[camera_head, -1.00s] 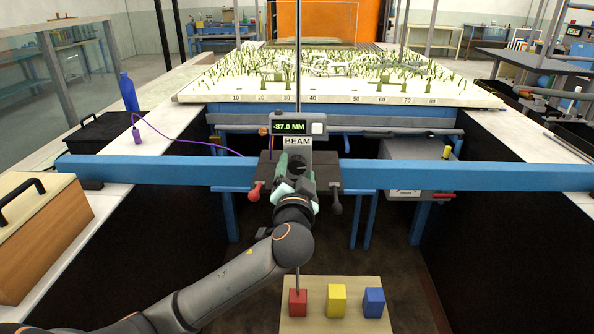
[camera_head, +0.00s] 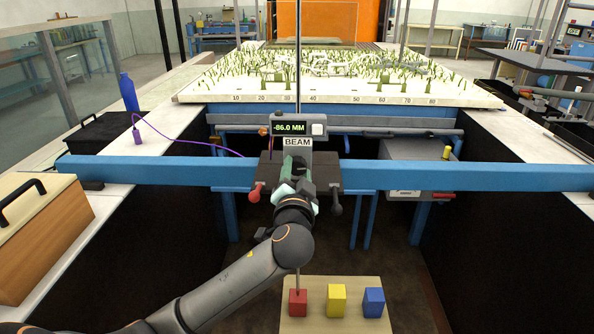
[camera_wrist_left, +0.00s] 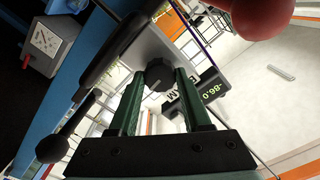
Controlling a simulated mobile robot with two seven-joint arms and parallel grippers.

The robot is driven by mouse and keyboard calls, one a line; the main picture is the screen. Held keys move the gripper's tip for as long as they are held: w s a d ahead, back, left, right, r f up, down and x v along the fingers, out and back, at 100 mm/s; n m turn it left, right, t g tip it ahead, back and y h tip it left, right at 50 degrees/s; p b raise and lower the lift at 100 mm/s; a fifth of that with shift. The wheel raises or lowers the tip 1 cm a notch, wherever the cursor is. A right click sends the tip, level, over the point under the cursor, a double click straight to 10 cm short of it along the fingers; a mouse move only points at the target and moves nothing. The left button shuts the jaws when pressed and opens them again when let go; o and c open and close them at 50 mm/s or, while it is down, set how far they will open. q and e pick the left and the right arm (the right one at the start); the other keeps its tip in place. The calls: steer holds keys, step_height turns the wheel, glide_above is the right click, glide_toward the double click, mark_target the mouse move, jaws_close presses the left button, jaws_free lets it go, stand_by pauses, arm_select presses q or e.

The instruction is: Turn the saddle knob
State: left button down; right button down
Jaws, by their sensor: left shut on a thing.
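The saddle (camera_head: 267,172) is a dark block on the blue beam (camera_head: 430,175). A display above it (camera_head: 289,128) reads -86.0 MM, over a plate marked BEAM. The saddle knob (camera_wrist_left: 158,75) is a dark faceted knob, seen between the green fingers in the left wrist view and hidden behind my gripper in the head view. My left gripper (camera_head: 297,172) is in front of the saddle, shut on the knob. My right gripper is not in view.
A red-ended lever (camera_head: 254,193) and a dark-ended lever (camera_head: 336,206) flank the gripper closely. Below stands a board with red (camera_head: 298,303), yellow (camera_head: 336,299) and blue (camera_head: 373,302) blocks. A purple cable (camera_head: 190,139) runs at the left.

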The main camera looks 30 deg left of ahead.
arm_select(q)
steer(key=shift+c, duration=1.8)
jaws_free()
steer(key=b+v, duration=0.1)
steer(key=v, duration=1.1)
steer(key=shift+s, duration=0.35)
